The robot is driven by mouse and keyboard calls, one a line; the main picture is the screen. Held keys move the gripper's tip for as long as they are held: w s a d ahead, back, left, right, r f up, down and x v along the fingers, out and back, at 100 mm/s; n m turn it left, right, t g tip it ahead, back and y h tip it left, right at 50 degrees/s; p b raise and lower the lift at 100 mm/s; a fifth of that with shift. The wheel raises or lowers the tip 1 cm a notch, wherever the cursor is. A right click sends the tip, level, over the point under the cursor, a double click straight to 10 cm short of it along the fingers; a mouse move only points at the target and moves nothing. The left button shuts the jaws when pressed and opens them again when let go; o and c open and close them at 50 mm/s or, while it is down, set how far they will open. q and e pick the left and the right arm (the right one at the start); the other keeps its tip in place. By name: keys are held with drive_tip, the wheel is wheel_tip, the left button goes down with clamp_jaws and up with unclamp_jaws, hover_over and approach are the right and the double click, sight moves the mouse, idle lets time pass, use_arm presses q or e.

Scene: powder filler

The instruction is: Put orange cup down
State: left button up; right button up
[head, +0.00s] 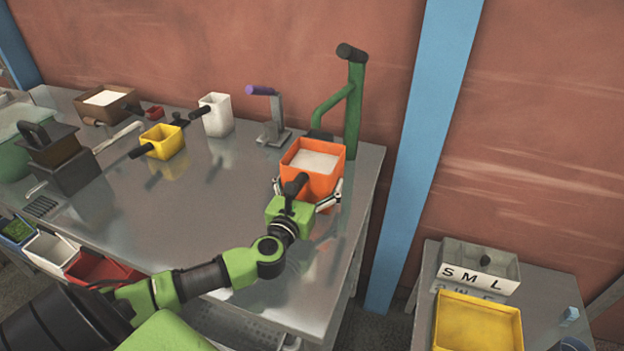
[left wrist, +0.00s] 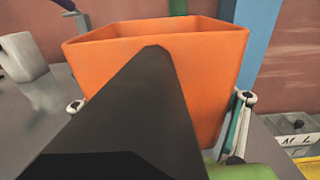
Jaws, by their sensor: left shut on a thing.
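The orange cup (head: 328,182) is a square, open-topped cup with white powder (head: 313,161) inside and a dark handle (head: 296,184). It is at the right end of the metal table (head: 225,225), in front of the green stand. My left gripper (head: 317,198) is shut on it, with fingers at either side. In the left wrist view the cup (left wrist: 205,85) fills the middle, upright, with its black handle (left wrist: 130,120) in front. Whether its base touches the table is hidden. My right gripper is not in view.
A green stand (head: 355,105) and a purple-handled press (head: 272,125) stand behind the cup. A white cup (head: 217,116) and a yellow cup (head: 160,142) are further left. The table's middle is clear. A lower side table with a box marked S M L (head: 477,272) is at right.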

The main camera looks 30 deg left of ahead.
use_arm(q)
drive_tip(key=o, duration=1)
drive_tip(key=shift+f, duration=0.1)
drive_tip(key=shift+o, duration=0.2)
drive_tip(key=b+v, duration=0.1)
drive_tip(key=v, duration=1.1)
